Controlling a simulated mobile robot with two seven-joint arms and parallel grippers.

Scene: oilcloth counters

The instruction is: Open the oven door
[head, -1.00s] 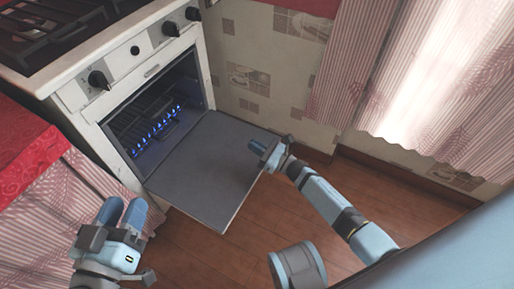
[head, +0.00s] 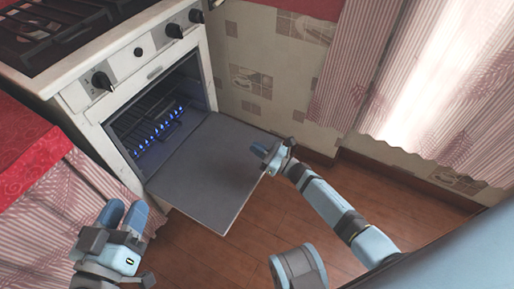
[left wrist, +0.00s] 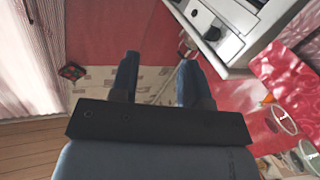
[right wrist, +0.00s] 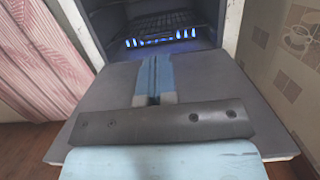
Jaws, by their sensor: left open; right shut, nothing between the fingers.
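The white oven (head: 135,62) stands at the left in the head view. Its door (head: 205,165) is swung down and lies about level, showing its grey inner face. Blue flames (head: 160,133) and a wire rack show inside the cavity. My right gripper (head: 262,152) is shut and empty at the door's right edge; I cannot tell whether it touches. In the right wrist view its closed fingers (right wrist: 153,78) lie in front of the door's inner face (right wrist: 95,105). My left gripper (head: 124,214) is open and empty, in front of the curtained counter, left of the door.
A red cloth-covered counter (head: 22,145) with a striped curtain (head: 65,195) is left of the oven. The tiled wall (head: 250,75) and pink curtains (head: 435,80) are at the right. Wooden floor (head: 190,240) is clear before the door.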

